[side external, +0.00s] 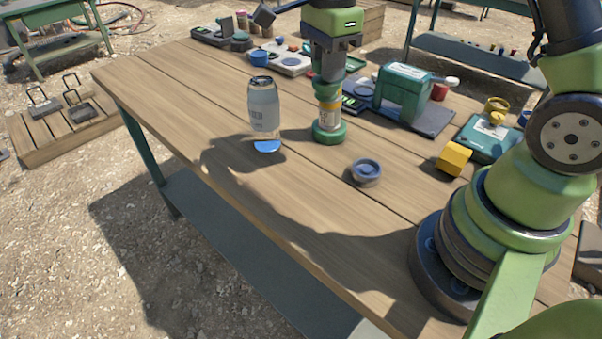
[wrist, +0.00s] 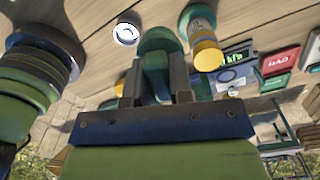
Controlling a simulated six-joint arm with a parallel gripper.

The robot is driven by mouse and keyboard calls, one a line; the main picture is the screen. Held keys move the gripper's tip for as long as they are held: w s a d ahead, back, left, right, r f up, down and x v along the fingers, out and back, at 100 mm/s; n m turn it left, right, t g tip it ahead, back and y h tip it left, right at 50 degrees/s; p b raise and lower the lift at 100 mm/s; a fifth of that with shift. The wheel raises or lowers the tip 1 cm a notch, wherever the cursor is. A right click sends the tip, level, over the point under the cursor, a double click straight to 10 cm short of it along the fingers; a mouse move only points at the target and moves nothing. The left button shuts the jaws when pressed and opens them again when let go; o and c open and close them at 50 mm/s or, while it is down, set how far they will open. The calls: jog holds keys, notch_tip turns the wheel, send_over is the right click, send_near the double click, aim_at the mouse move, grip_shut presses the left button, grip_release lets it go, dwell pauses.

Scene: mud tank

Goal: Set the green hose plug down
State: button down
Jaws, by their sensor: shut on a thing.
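The green hose plug (wrist: 157,43) is held between the two fingers of my gripper (wrist: 155,78), with its rounded green end past the fingertips in the wrist view. In the side view my gripper (side external: 328,68) points down above the wooden table. The plug is mostly hidden there among the fingers and the labelled cylinder. That cylinder, with a yellow band and green base (side external: 328,132), stands upright close to my gripper. It also shows right of the plug in the wrist view (wrist: 206,52). I cannot tell the exact gap between the plug and the table.
A grey-white bottle (side external: 264,108) stands left of my gripper. A dark blue round piece (side external: 367,172) and a yellow block (side external: 454,158) lie to the right. A green machine (side external: 402,92) and other clutter fill the back. The front left of the wooden table (side external: 185,105) is clear.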

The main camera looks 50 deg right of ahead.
jog(key=a+n, duration=0.4)
jog(key=a, duration=0.2)
jog(key=f, duration=1.5)
jog(key=shift+w, duration=0.2)
jog(key=shift+f, duration=0.15)
jog(key=c, duration=1)
grip_release()
